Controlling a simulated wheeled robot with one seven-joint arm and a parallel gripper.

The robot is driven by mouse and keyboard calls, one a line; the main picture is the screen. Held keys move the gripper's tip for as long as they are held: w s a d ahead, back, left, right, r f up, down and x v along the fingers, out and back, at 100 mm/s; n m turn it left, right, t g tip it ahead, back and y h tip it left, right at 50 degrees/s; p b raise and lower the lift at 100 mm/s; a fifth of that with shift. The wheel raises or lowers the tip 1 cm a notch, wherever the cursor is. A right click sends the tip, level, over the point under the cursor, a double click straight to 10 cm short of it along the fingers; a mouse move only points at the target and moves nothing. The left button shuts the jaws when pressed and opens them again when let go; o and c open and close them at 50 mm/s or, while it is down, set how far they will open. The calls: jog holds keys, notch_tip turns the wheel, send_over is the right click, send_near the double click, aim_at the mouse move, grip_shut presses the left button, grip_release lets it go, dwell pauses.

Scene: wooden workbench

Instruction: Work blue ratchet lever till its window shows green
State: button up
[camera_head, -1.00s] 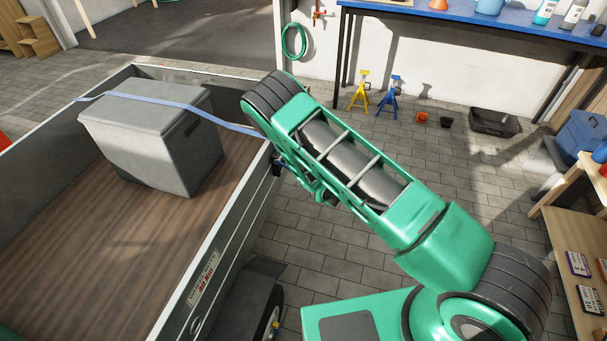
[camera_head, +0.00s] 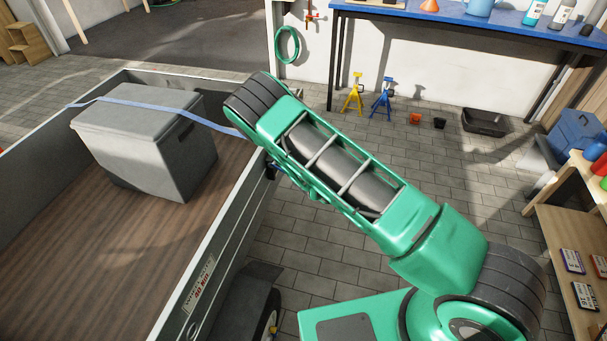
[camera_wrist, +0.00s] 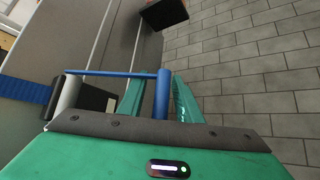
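The blue ratchet lever (camera_wrist: 163,95) shows in the wrist view as a thick upright blue grip, joined at its top to a thin blue rod. The rod runs left to a grey cylinder (camera_wrist: 66,97) with blue webbing beside it. My gripper (camera_wrist: 161,82) has its two green fingers on either side of the grip. Whether both fingers press on it is not clear. A small light with a white bar and a green dot sits on my gripper's own housing.
A trailer (camera_head: 228,215) with a wooden floor stands at left and carries a grey box (camera_head: 150,150) under a blue strap (camera_head: 160,110). My arm reaches over its side wall. Axle stands (camera_head: 382,98) stand beneath the blue-topped bench (camera_head: 480,22). Paved floor between is clear.

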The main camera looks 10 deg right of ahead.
jog(key=shift+s, duration=0.1)
jog(key=a+v, duration=0.1)
jog(key=v, duration=0.9)
jog(key=shift+s+d+r, duration=0.15)
jog(key=shift+d+r, duration=0.1)
jog(key=shift+d, duration=0.2)
jog(key=shift+c, duration=0.6)
